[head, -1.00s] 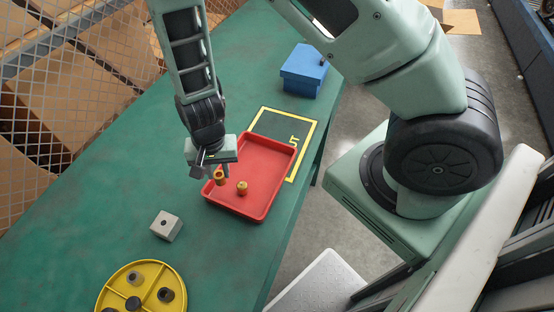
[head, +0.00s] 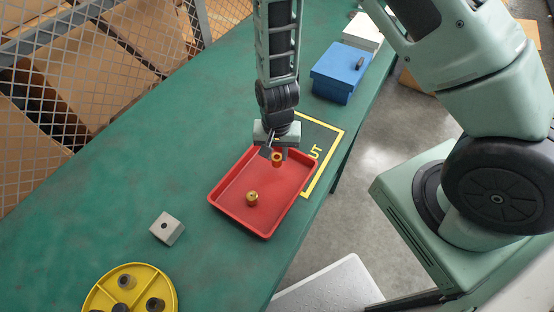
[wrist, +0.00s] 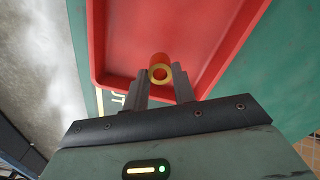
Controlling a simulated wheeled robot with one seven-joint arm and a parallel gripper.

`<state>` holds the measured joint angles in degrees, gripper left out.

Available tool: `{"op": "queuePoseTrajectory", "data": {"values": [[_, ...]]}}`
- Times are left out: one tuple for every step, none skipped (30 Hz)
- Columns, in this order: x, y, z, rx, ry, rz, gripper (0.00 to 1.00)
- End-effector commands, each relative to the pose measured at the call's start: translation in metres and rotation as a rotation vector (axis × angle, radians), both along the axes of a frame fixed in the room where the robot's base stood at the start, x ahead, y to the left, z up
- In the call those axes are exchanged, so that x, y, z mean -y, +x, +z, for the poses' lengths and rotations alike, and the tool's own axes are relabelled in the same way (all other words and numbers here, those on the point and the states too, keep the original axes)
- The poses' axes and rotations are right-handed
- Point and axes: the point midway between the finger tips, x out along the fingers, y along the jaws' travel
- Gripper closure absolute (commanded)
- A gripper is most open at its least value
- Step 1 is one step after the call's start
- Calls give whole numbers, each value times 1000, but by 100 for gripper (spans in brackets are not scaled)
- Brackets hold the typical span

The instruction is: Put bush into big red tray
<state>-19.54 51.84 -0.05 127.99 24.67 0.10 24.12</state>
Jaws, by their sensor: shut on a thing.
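A brass-coloured bush (head: 277,159) is held between the fingers of my gripper (head: 278,154), over the far part of the big red tray (head: 228,196). In the wrist view the bush (wrist: 160,69) sits between the two fingertips, its ring-shaped end facing the camera. The red tray (wrist: 205,22) fills the middle of that view behind it. The held bush appears above the tray floor; its exact height is hard to tell. A second brass bush (head: 252,199) stands inside the tray, nearer the front and apart from my gripper.
A grey block with a hole (head: 167,229) lies left of the tray. A round yellow tray (head: 101,296) with several dark bushes is at the lower left. A blue box (head: 338,75) stands at the back. A yellow-outlined mat (head: 327,141) lies beside the red tray.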

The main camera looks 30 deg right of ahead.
Motion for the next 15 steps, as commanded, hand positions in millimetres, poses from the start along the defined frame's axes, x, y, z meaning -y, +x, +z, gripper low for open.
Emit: {"op": "queuePoseTrajectory", "data": {"values": [[1, -1, -7, -4, -1, -1, 100], [1, -2, -12, -5, -1, -2, 100], [1, -2, -18, -5, -2, -1, 100], [1, -1, -21, -4, -1, -1, 100], [0, -1, -25, -4, -1, -1, 100], [0, -1, -29, -4, 0, -1, 100], [1, -1, -32, -4, 0, -1, 100], [0, -1, -34, -3, -1, -1, 100], [0, -1, -36, -1, 0, -1, 100], [0, -1, -36, -1, 0, -1, 100], [0, 0, -36, 0, 0, -1, 100], [0, 0, -36, 0, 0, -1, 100], [0, 0, -36, 0, 0, -1, 100], [0, 0, -36, 0, 0, -1, 100], [0, 0, -36, 0, 0, 0, 100]]}}
